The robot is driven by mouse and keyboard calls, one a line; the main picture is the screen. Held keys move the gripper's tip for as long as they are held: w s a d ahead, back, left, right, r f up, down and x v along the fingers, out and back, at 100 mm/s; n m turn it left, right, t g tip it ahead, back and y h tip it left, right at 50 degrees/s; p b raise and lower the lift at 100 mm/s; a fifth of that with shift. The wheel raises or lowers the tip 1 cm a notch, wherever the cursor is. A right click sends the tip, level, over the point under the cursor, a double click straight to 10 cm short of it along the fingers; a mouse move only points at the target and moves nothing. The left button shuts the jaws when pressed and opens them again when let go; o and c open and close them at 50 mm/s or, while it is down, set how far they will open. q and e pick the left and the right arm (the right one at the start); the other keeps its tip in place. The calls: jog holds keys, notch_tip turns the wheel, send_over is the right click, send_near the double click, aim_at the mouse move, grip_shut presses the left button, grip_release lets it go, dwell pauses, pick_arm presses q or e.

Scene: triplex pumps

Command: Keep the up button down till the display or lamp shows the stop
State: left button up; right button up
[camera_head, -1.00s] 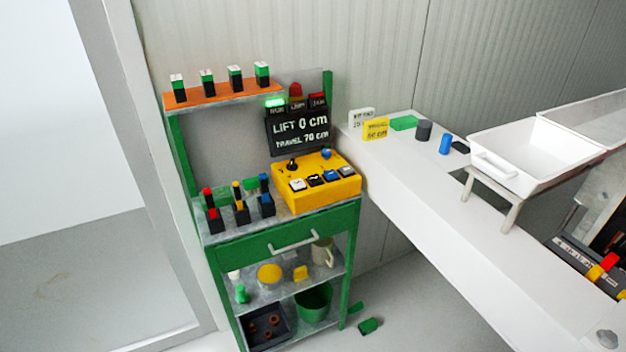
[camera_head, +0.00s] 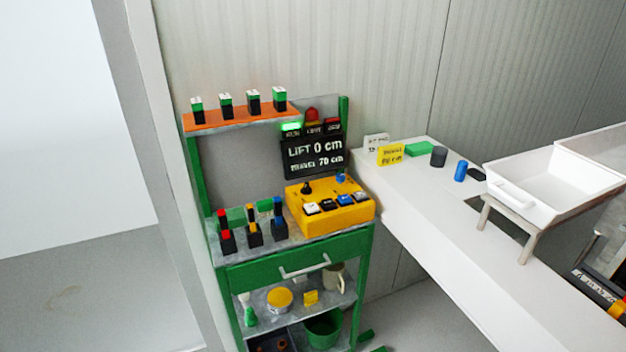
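The yellow control box (camera_head: 331,208) sits on the top of a green cart. It has a row of push buttons along its front, white (camera_head: 312,208), black (camera_head: 327,205) and blue among them. A black knob and a blue knob stand behind them. I cannot read which button is up. The dark display (camera_head: 314,155) behind the box reads LIFT 0 cm and TRAVEL 70 cm. Above it a green lamp (camera_head: 291,127) is lit; a red dome (camera_head: 312,114) and a dark lamp (camera_head: 333,125) are beside it.
The green cart (camera_head: 297,251) holds several small switch blocks left of the box and more on an orange shelf (camera_head: 240,117). A white bench (camera_head: 440,225) with a white tray (camera_head: 540,172) runs to the right. Floor at left is clear.

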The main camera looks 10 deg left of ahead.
pick_arm(q)
grip_shut()
jog(key=shift+a, duration=0.1)
dwell(1.4)
